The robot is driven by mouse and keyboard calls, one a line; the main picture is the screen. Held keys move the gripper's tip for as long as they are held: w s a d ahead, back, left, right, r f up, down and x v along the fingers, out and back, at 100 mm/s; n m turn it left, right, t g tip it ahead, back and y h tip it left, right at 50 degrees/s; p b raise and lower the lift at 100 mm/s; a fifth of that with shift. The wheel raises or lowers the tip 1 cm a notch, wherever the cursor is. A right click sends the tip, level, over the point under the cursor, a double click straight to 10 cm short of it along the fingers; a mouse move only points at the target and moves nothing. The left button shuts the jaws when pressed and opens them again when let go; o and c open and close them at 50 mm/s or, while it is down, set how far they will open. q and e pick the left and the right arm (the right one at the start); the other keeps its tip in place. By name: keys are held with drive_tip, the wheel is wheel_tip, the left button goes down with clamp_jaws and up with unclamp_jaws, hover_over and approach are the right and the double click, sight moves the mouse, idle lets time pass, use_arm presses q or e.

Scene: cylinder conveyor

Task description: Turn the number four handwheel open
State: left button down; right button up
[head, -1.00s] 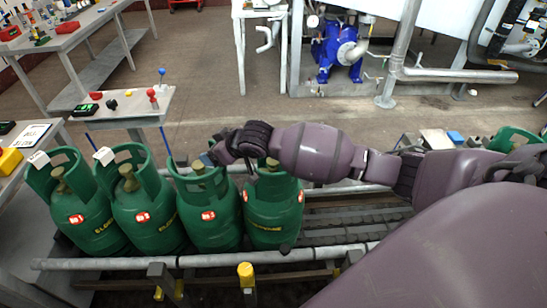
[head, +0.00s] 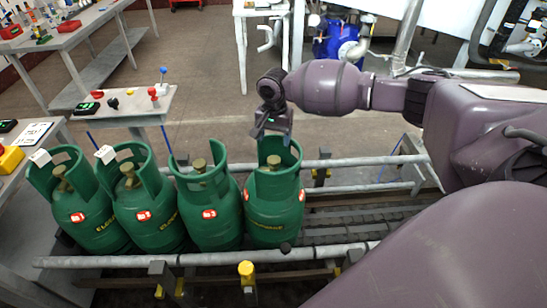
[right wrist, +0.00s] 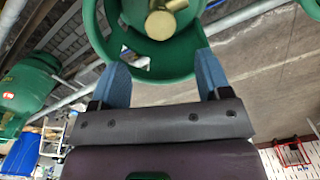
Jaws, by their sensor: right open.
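Several green gas cylinders stand upright in a row on the conveyor. The rightmost one (head: 272,210), fourth from the left, has a brass valve (head: 273,162) inside its open green collar. My right gripper (head: 272,138) is above this collar, at its far side, pointing down. In the right wrist view its two blue fingers (right wrist: 162,80) are spread apart with nothing gripped. The green collar (right wrist: 150,62) lies just beyond and partly between them, and the brass valve (right wrist: 164,22) shows farther up. The handwheel's shape cannot be made out clearly. My left gripper is out of view.
The third cylinder (head: 209,212) stands close to the left of the fourth. Grey rails (head: 200,260) run along the conveyor, with empty rollers (head: 350,218) to the right. A small table (head: 125,103) with buttons stands behind at the left.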

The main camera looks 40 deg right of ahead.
sight(274, 159)
wheel_tip(274, 159, down, 9)
drive_tip(key=shift+r+b, duration=0.15)
drive_tip(key=shift+b, duration=0.7)
drive_tip(key=shift+r, duration=0.1)
drive_tip(key=c, duration=0.9)
